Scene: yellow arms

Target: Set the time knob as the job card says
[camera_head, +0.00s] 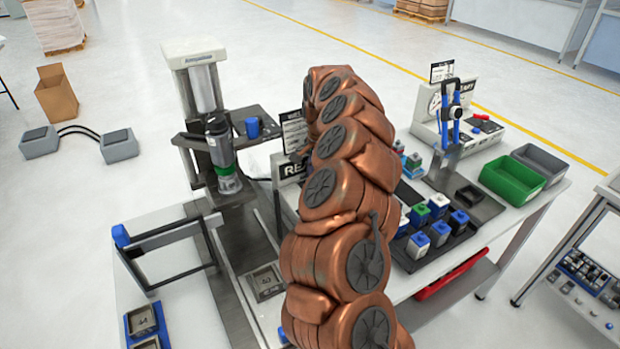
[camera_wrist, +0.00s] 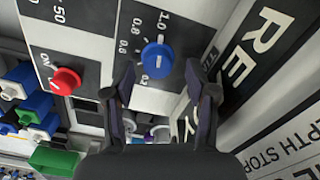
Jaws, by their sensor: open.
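A blue knob (camera_wrist: 158,61) with a printed scale around it, including 0.8 and 1.0, sits on a dark plate in the wrist view. A red knob (camera_wrist: 65,81) marked ON is left of it. Part of another scale with 50 shows at the top left; its knob is out of view. In the head view my arm hides the knobs and gripper. A small card (camera_head: 294,131) stands beside my arm, its text unreadable.
A press (camera_head: 205,90) stands left of my arm. Right of it are a tray of blue-, green- and white-topped blocks (camera_head: 418,244), a green bin (camera_head: 512,180) and a lever device (camera_head: 452,112). A large sign (camera_wrist: 268,60) runs close right of my gripper.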

